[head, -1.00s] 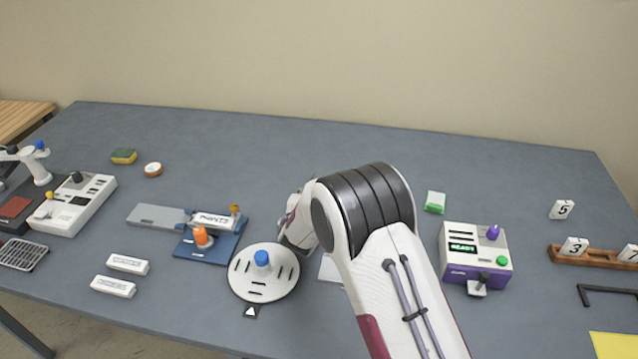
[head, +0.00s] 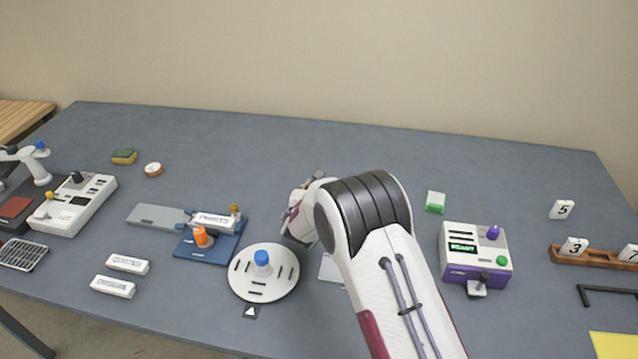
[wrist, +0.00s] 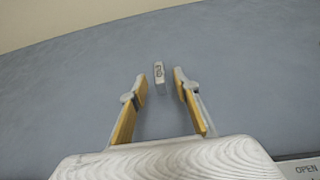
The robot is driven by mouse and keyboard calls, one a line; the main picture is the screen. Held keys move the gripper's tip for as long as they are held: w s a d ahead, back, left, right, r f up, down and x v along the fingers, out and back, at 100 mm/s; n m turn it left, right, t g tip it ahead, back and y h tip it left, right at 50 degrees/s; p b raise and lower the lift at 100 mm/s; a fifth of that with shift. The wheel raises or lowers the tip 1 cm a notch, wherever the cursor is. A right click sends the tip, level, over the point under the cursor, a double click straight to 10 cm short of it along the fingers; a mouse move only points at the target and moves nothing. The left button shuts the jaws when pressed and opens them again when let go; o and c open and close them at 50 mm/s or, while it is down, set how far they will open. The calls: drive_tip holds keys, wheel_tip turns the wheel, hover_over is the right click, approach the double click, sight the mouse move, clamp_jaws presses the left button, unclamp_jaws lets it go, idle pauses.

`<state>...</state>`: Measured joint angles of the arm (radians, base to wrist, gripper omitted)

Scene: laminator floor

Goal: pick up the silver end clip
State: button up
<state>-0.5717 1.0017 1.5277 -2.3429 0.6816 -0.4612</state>
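The silver end clip (wrist: 159,73) is a small grey block with a dark mark on its face. In the wrist view it stands on the grey table ahead of my gripper (wrist: 160,82), lined up between the two fingers and apart from both. My gripper is open and empty, with yellow pads on its inner sides. In the head view my arm hides the clip, and my gripper (head: 297,225) is mostly hidden behind my own wrist.
A white disc with a blue knob (head: 262,285) stands left of my arm, beside a blue fixture with an orange knob (head: 205,250). A purple-and-white machine (head: 475,262) and a green-and-white block (head: 435,202) are on the right. The table's back middle (head: 300,140) is clear.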

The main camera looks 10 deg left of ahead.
drive_tip(key=shift+x, duration=2.2)
clamp_jaws()
